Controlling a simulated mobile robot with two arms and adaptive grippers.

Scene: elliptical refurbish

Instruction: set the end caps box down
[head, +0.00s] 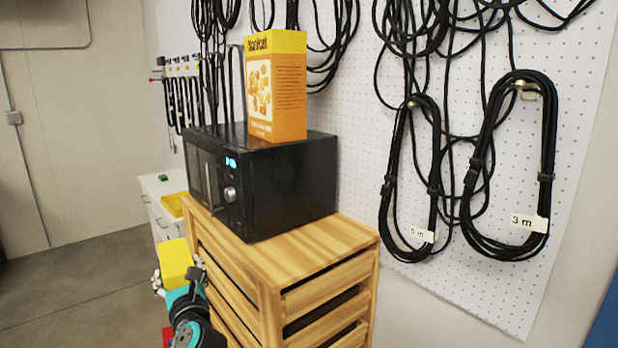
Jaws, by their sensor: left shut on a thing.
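A plain yellow box (175,262), which I take to be the end caps box, is in the lower left of the head view. My left gripper (180,279) is shut on it from below, with a finger showing on each side. The box is held in the air, left of the wooden drawer unit (328,262) and below its top. No label shows on the box. My right gripper is not in view.
A black microwave (285,185) stands on the drawer unit, with an orange and yellow carton (276,88) upright on top. A white cabinet (158,206) with a yellow tray (172,204) is behind. Cables hang on a pegboard (350,190). Floor (85,285) at left is clear.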

